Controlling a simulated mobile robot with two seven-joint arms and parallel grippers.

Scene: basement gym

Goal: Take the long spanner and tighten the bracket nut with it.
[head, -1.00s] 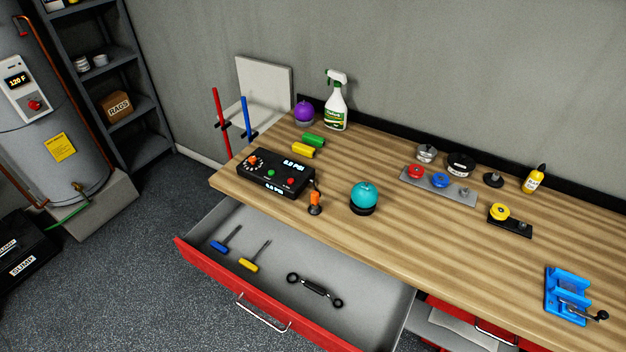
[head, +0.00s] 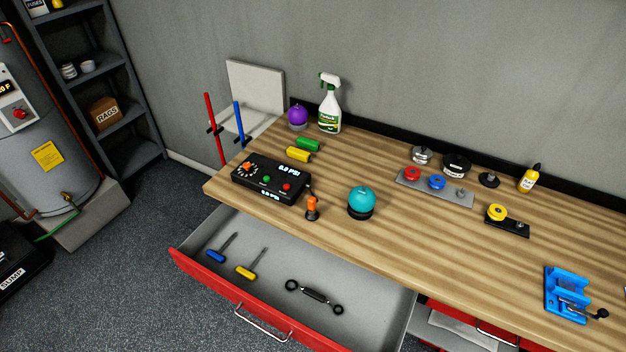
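A black spanner with a ring at each end (head: 314,296) lies in the open red drawer (head: 222,299) under the workbench. It is the only spanner I see. A grey metal plate (head: 410,183) on the bench carries a red knob, a blue knob and a small silver nut-like fitting (head: 460,193). A black plate (head: 492,223) nearby carries a yellow knob and another small nut-like fitting (head: 520,226). I cannot tell which of these is the bracket nut. Neither of my grippers is in view.
Two T-handled tools, blue (head: 216,257) and yellow (head: 246,272), lie left of the spanner. A control box (head: 270,180), a teal ball (head: 361,200) and a blue vise (head: 566,293) stand on the wooden bench (head: 440,255). The drawer juts out over the floor.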

